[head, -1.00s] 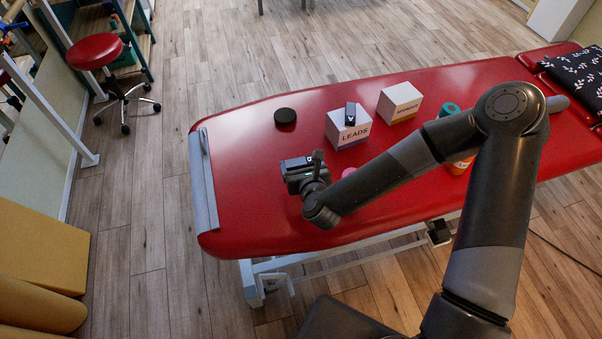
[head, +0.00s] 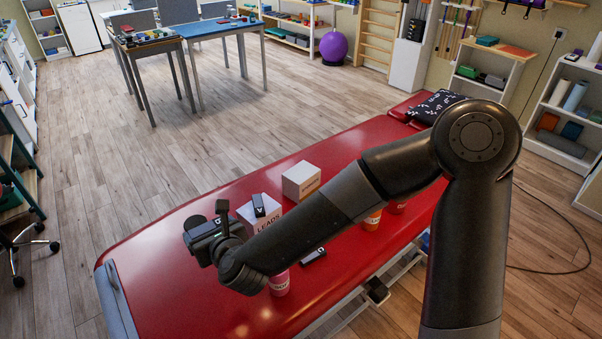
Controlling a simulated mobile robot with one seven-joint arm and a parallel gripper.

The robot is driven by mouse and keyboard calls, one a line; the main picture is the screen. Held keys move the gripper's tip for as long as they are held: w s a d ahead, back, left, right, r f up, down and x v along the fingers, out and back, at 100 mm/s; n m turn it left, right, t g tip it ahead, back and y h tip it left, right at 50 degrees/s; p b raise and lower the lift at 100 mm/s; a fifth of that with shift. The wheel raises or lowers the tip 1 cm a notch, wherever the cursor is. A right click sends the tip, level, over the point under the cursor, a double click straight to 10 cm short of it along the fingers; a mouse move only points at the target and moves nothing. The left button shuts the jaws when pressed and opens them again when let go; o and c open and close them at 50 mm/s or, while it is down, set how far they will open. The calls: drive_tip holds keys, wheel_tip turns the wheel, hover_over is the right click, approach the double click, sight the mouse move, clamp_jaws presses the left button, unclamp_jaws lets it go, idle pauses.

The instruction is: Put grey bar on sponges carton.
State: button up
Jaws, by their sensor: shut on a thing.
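The sponges carton (head: 301,181) is a white box on the red couch, right of and behind the LEADS carton. Its printing is hard to read now. My gripper (head: 203,235) is over the couch, left of the LEADS carton and apart from the sponges carton. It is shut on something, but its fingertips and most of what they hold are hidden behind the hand. A short dark-grey upright piece (head: 222,208) shows at the hand; I cannot tell whether it is the grey bar or part of the hand. No other clear grey bar shows.
The couch (head: 160,290) is bare at left.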

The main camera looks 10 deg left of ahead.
wheel_tip(320, 180, up, 2)
drive_tip(key=shift+r, duration=0.1)
drive_tip(key=w+d+r, duration=0.1)
drive_tip(key=w+d, duration=0.4)
drive_tip(key=w, duration=0.6)
drive_tip(key=w+d+r, duration=0.1)
drive_tip(key=w+d, duration=0.3)
drive_tip(key=w, duration=0.8)
drive_tip(key=w+d+f, duration=0.1)
drive_tip(key=w+d, duration=0.5)
drive_tip(key=d, duration=0.4)
drive_tip(key=w+d+f, duration=0.2)
drive_tip(key=w+d, duration=0.5)
drive_tip(key=d, duration=0.3)
hover_over(303, 181)
wheel_tip(303, 181, down, 11)
drive_tip(key=shift+f, duration=0.1)
drive_tip(key=shift+a+f, duration=0.1)
drive_tip(key=shift+f, duration=1.9)
drive_tip(key=shift+f, duration=0.1)
